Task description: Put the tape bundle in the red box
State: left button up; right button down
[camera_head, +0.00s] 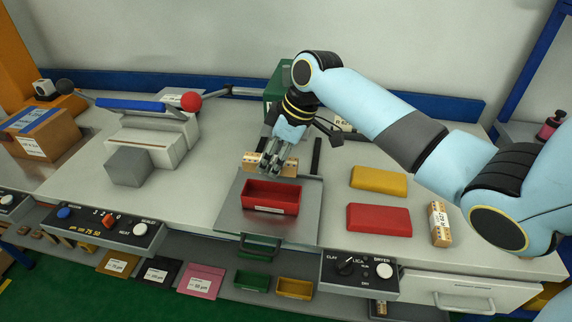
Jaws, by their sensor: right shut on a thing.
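My right gripper (272,172) reaches in from the right and is shut on a tan tape bundle (289,167). The fingers hide the bundle's middle, and its two ends show on either side of them. The bundle is just behind the red box (270,209). The red box is open at the top, has a white label on its front, and stands on a grey metal plate (308,213). The inside that shows looks empty. My left gripper is not in view.
A yellow block (378,181) and a red block (378,220) lie right of the plate, with another tan labelled bundle (440,226) beyond. A green box (279,84) stands behind my gripper.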

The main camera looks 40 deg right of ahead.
jog(key=shift+w+d+f, duration=0.15)
jog(key=shift+w+f, duration=0.1)
jog(key=shift+w, duration=0.05)
jog(key=shift+s+f+b, duration=0.1)
jog(key=shift+f+b, duration=0.1)
jog(key=shift+b, duration=0.35)
notch_tip(320, 180, down, 3)
jog(key=b, duration=0.3)
jog(key=shift+f+b, duration=0.35)
jog(key=shift+b, duration=0.25)
jog(key=shift+f, duration=0.7)
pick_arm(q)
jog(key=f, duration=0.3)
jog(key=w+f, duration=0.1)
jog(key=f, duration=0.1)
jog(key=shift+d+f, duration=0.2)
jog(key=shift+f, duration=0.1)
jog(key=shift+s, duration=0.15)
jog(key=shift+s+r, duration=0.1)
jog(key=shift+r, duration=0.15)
pick_arm(e)
jog(key=shift+f, duration=0.1)
